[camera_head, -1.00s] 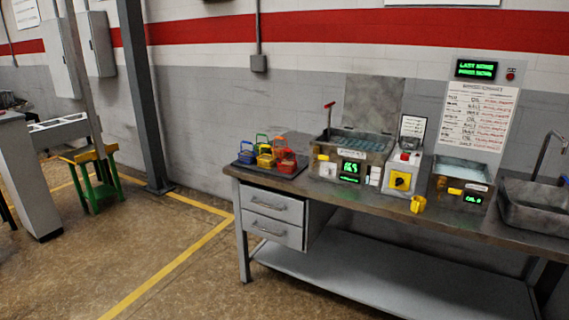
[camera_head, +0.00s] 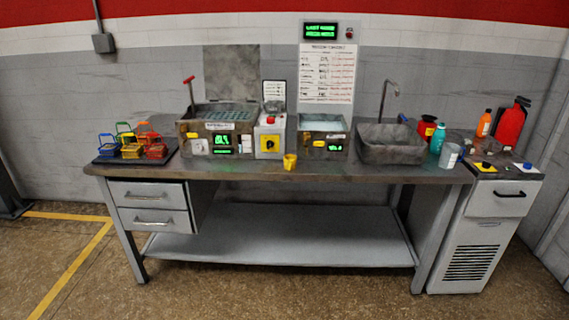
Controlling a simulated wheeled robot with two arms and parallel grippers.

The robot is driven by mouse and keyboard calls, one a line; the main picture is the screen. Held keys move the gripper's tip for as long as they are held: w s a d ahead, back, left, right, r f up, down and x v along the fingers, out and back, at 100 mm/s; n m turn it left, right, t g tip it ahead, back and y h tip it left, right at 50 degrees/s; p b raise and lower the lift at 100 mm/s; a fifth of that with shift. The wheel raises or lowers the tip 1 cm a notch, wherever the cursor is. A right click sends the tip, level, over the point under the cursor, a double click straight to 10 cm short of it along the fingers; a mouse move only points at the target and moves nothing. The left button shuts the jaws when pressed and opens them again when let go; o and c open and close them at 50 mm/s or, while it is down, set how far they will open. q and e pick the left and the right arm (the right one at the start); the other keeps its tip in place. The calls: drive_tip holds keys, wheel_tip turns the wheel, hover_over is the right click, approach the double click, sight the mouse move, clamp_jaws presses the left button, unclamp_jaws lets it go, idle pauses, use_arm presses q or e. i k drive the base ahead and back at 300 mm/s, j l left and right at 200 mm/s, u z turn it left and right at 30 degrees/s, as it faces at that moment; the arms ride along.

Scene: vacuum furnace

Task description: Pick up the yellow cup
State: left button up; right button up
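The yellow cup (camera_head: 290,162) is small and stands upright on the workbench (camera_head: 340,176), close to its front edge. It is in front of the gap between the grey box with a yellow dial (camera_head: 270,143) and the right-hand bath (camera_head: 323,146). Nothing covers the cup. Neither of my grippers shows in the head view.
A dark tray (camera_head: 106,160) with several coloured baskets stands at the bench's left end. A large bath (camera_head: 219,144) stands behind and left of the cup. A sink (camera_head: 385,152), bottles and a grey cabinet (camera_head: 480,230) are to the right. The floor in front is clear.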

sight(290, 160)
drive_tip(key=i+l+u, duration=0.15)
drive_tip(key=i+l, duration=0.35)
drive_tip(key=i+l+u, duration=0.2)
drive_tip(key=i+l, duration=0.25)
drive_tip(key=l, duration=0.2)
